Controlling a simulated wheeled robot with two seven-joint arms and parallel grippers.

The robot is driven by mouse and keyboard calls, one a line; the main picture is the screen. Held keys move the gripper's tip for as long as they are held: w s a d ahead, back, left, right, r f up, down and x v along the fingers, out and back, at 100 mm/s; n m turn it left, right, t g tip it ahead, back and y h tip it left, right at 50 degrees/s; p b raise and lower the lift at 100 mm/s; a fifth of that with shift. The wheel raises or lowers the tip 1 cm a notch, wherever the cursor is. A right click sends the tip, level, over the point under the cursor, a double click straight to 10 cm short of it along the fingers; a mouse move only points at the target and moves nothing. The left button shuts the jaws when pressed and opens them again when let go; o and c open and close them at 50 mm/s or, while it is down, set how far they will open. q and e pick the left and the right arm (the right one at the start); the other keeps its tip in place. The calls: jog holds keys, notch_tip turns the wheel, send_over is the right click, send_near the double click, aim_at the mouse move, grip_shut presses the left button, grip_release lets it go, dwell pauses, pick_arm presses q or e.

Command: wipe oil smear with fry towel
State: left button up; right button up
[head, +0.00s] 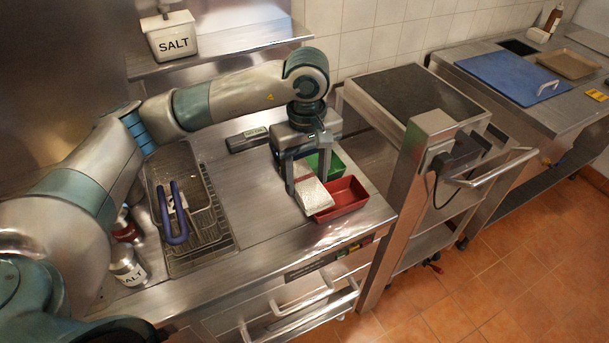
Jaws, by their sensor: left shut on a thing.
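My left gripper (309,185) reaches down over the right part of the steel counter (255,203). Its fingers are shut on a white folded cloth, which looks like the fry towel (315,197). The towel is low at the counter, beside the red tray (347,197) and overlapping its left edge in the picture. I cannot tell whether it touches the counter or the tray. I cannot make out the oil smear clearly; the steel has shiny patches. My right gripper is not in view.
A green tray (334,164) stands behind the red one. A wire basket with a blue handle (178,228) sits on a rack at left. Salt shakers (128,266) stand at the front left. A dark-topped trolley (425,92) borders the right. The counter's middle is clear.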

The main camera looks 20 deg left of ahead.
pick_arm(q)
jog(key=o, duration=0.3)
jog(key=shift+c, duration=0.8)
jog(key=shift+s+r+m+b, duration=0.3)
jog(key=shift+s+m, duration=0.3)
jog(key=shift+m, duration=0.4)
jog(key=s+r+m+b, duration=0.1)
jog(key=s+r+m, duration=0.1)
jog(key=s+m, duration=0.3)
jog(key=m, duration=0.3)
jog(key=shift+s+a+r+b, duration=0.15)
jog(key=shift+s+r+b, duration=0.05)
jog(key=shift+s+b, duration=0.2)
